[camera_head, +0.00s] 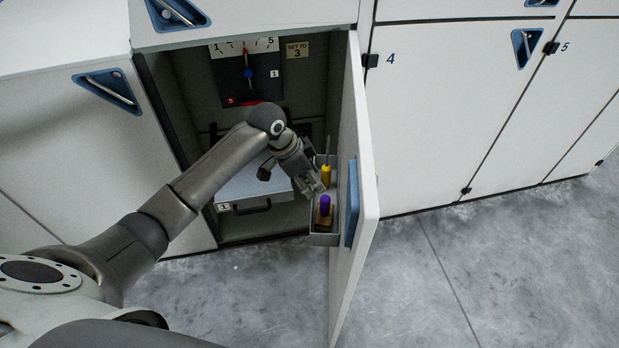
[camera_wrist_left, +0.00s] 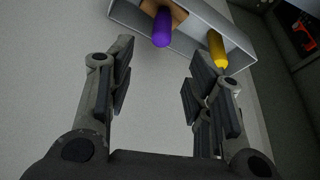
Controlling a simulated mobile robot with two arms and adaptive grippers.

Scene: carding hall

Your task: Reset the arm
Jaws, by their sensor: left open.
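My left arm reaches from the left into the open cabinet, and its gripper (camera_head: 314,188) is close to the grey door bin (camera_head: 325,239). In the left wrist view the left gripper (camera_wrist_left: 160,62) is open, with nothing between its fingers. The bin (camera_wrist_left: 129,14) lies beyond the fingertips there. The bin holds a purple-handled tool (camera_head: 325,205) and a yellow-handled screwdriver (camera_head: 326,174). The purple handle (camera_wrist_left: 162,27) and yellow handle (camera_wrist_left: 217,47) also show in the wrist view. My right gripper is not in view.
The cabinet door (camera_head: 367,150) stands open to the right of my arm. Inside the cabinet are a dial panel (camera_head: 235,78) with a red-and-blue pointer, a "SET TO 3" label (camera_head: 297,49) and a grey drawer (camera_head: 250,183). Closed white doors (camera_head: 450,110) stand at right; the floor (camera_head: 500,270) before them is clear.

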